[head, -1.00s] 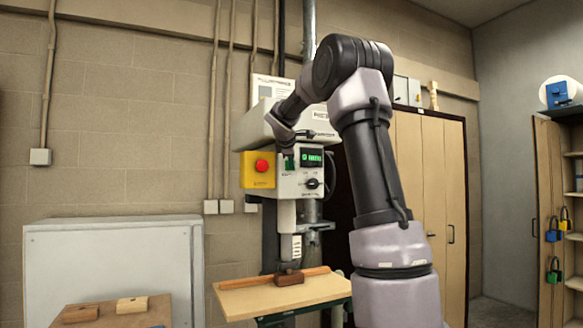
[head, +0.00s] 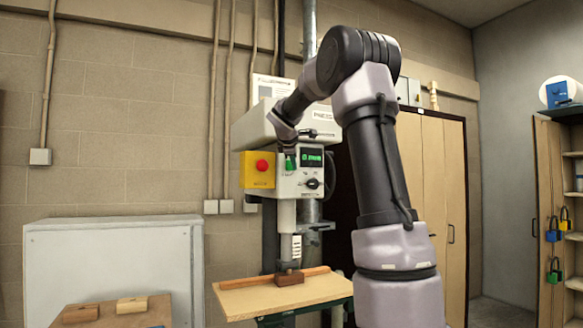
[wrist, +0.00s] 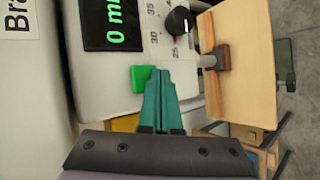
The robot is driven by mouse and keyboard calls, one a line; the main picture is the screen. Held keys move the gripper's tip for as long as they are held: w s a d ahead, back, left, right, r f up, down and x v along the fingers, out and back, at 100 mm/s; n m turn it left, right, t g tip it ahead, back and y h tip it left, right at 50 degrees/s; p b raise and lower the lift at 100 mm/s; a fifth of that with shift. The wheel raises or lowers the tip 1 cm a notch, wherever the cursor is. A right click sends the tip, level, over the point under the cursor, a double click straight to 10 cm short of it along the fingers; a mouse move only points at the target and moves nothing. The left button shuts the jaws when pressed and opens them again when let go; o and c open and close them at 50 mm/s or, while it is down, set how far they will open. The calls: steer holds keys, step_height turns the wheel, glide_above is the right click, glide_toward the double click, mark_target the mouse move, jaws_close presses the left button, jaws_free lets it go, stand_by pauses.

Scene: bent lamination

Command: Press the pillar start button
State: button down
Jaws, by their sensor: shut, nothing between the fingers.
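The drill press control panel (head: 300,180) is on the pillar machine's head. Its bright green start button (wrist: 141,78) shows in the wrist view, just left of my fingertips, and as a green patch (head: 290,163) in the head view. My gripper (wrist: 161,74) has teal fingers shut together and empty, pointing at the panel. The fingertips are very close beside the button; I cannot tell whether they touch it. In the head view my wrist hangs in front of the panel's upper left, and the fingers are hard to make out.
A yellow box with a red stop button (head: 262,166) is left of the panel. A lit display (wrist: 108,22) and black knob (wrist: 178,20) are close to my fingers. The wooden drill table (head: 280,296) below holds a brown block (head: 290,278). A grey cabinet (head: 112,265) stands left.

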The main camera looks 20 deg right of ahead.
steer(key=shift+s, duration=2.55)
steer(key=s+a+f+m+g+y, duration=0.1)
steer(key=s+a+f+m, duration=0.4)
steer(key=s, duration=0.6)
steer(key=s+a+f+m+g+y, duration=0.1)
steer(key=s+a+f+m+y, duration=0.3)
steer(key=s, duration=0.8)
steer(key=s+a+f+m+y, duration=0.3)
steer(key=s+a+f+m, duration=0.4)
steer(key=s, duration=0.4)
steer(key=shift+s+a+f+m+g, duration=0.4)
steer(key=shift+a+m, duration=0.1)
steer(key=shift+a, duration=0.15)
